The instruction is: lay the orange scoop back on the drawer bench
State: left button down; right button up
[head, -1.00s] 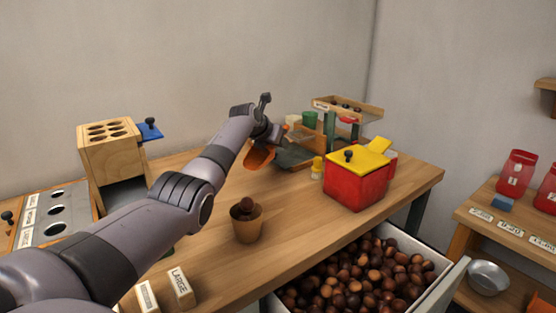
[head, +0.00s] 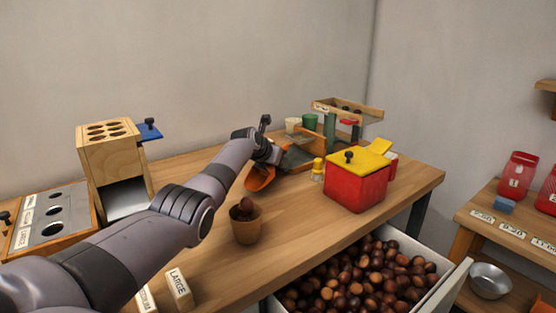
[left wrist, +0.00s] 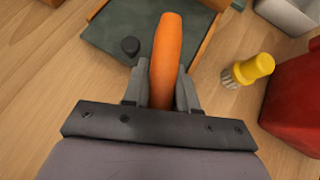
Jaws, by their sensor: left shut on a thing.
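The orange scoop (head: 260,178) is at my left gripper, low over the far middle of the wooden drawer bench (head: 310,220). In the left wrist view the scoop's orange handle (left wrist: 166,55) runs up between the fingers. My left gripper (left wrist: 162,92) is shut on this handle. In the head view the gripper (head: 268,160) is partly hidden by its own wrist. I cannot tell whether the scoop touches the bench top. My right gripper is not in view.
A green-grey tray (left wrist: 110,38) lies just beyond the gripper. A yellow-capped brush (left wrist: 248,69) and a red box with yellow lid (head: 355,187) stand to the right. A cup of chestnuts (head: 247,228) stands nearer. An open drawer (head: 452,275) holds many chestnuts.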

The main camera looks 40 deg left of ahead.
pick_arm(q)
jog(key=c, duration=0.9)
grip_release()
jog(key=shift+s+d+f, duration=0.1)
jog(key=shift+f, duration=0.25)
